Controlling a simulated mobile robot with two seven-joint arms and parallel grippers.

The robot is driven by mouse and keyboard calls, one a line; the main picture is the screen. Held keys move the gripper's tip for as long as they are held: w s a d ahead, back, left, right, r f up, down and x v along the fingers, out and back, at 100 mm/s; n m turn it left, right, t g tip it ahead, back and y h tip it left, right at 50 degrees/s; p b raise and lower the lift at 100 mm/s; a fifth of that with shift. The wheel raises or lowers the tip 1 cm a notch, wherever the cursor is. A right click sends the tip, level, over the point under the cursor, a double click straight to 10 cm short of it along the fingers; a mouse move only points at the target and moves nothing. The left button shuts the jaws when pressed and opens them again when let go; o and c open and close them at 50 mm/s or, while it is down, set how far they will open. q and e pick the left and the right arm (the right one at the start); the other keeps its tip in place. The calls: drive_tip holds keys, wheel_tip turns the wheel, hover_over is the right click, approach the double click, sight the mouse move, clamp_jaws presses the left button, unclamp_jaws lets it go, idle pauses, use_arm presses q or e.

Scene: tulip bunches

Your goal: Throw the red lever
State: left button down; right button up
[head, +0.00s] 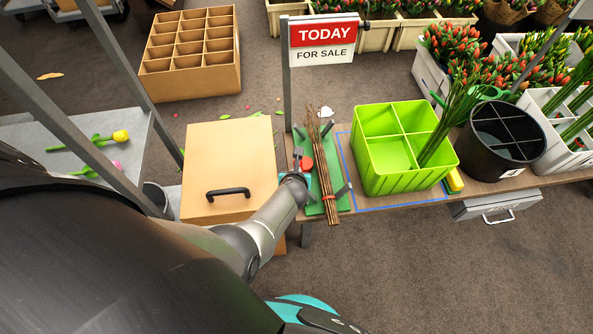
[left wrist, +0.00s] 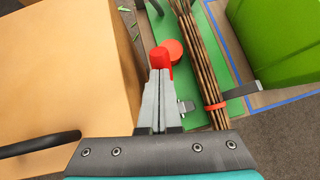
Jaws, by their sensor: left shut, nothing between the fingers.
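In the left wrist view, a red lever knob (left wrist: 160,57) stands just past my left gripper's fingertips (left wrist: 160,76). A flatter round red piece (left wrist: 175,50) sits right behind it on a green board (left wrist: 234,72). The fingers are shut with nothing between them; I cannot tell whether they touch the knob. In the head view, my left gripper (head: 299,163) is over the left edge of the green board (head: 342,201). Red (head: 306,164) shows beside it, but I cannot tell which piece it is. My right gripper is not in view.
A bundle of brown sticks (head: 328,180) lies on the board, close right of the gripper. A cardboard-coloured box with a black handle (head: 228,192) stands close left. A green divided crate (head: 400,182) and a black bucket (head: 514,167) stand to the right. A sign post (head: 286,85) rises behind.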

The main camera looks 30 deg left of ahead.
use_arm(q)
wheel_tip(320, 180, up, 20)
drive_tip(key=p, duration=1.8)
drive_tip(key=shift+p, duration=0.3)
drive_tip(key=shift+f, duration=0.1)
drive_tip(key=s+d+f+m+g+h+b, duration=0.15)
drive_tip(key=s+f+m+b, duration=0.25)
drive_tip(key=s+f+m, duration=0.7)
drive_tip(key=s+d+f+m+h+b, duration=0.25)
drive_tip(key=s+f+m+b, duration=0.45)
drive_tip(key=m, duration=0.8)
drive_tip(key=s+f+m+g, duration=0.2)
drive_tip(key=s+f+m, duration=0.1)
drive_tip(key=s+m, duration=0.2)
drive_tip(key=s+a+f+m+g+b, duration=0.1)
drive_tip(key=s+f+m, duration=0.3)
drive_tip(key=s, duration=0.5)
drive_tip(key=s+a+f+m+g+b, duration=0.1)
drive_tip(key=s+f+m, duration=0.3)
drive_tip(key=s+m, duration=0.4)
drive_tip(key=shift+f+g+y, duration=0.2)
drive_tip(key=shift+g+y, duration=0.1)
drive_tip(key=shift+g, duration=0.55)
